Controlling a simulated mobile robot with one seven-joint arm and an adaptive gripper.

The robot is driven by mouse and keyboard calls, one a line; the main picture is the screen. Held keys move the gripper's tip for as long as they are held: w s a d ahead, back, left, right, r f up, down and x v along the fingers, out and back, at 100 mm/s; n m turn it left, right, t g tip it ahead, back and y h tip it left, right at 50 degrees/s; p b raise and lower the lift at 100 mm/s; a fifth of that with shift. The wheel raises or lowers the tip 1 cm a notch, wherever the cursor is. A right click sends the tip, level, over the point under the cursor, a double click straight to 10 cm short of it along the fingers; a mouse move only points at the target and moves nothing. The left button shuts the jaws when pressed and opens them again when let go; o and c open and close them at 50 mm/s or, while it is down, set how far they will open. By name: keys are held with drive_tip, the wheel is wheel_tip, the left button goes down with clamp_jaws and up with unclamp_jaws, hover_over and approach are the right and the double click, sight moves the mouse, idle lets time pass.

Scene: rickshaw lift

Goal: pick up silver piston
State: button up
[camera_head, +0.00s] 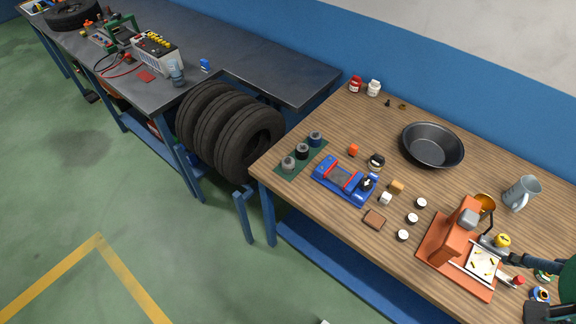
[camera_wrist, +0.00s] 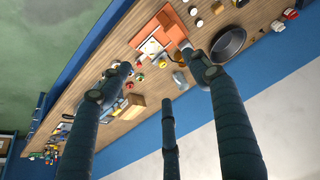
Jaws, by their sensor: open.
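A grey, silver-looking cylinder (camera_head: 289,163), which I take as the silver piston, stands upright on a dark green mat (camera_head: 286,175) at the wooden table's left end. A black piston (camera_head: 302,152) and a blue piston (camera_head: 316,139) stand in a row behind it on the mat. My gripper (camera_wrist: 154,59) is open, its dark fingers spread wide with nothing between them. In the head view my arm and gripper show only partly at the right edge, far from the silver piston. I cannot make out the piston in the wrist view.
A blue-and-red fixture (camera_head: 345,180) sits right of the mat. An orange press (camera_head: 455,240), a black pan (camera_head: 433,146) and a grey mug (camera_head: 521,193) stand farther right. Small parts lie between. Tires (camera_head: 250,142) stand beyond the table's left end.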

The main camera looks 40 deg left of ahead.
drive_tip(key=w+a+f+n+g+y, duration=0.1)
drive_tip(key=w+a+g, duration=0.2)
drive_tip(key=w+a, duration=1.8)
drive_tip(key=n+g+h, duration=0.1)
drive_tip(key=g, duration=0.1)
hover_over(287, 162)
wheel_tip(287, 162, down, 29)
drive_tip(key=shift+w+r, duration=0.1)
drive_tip(key=shift+r, duration=0.1)
drive_tip(key=shift+f, duration=0.1)
drive_tip(key=shift+f+b, duration=0.75)
drive_tip(key=shift+f, duration=3.5)
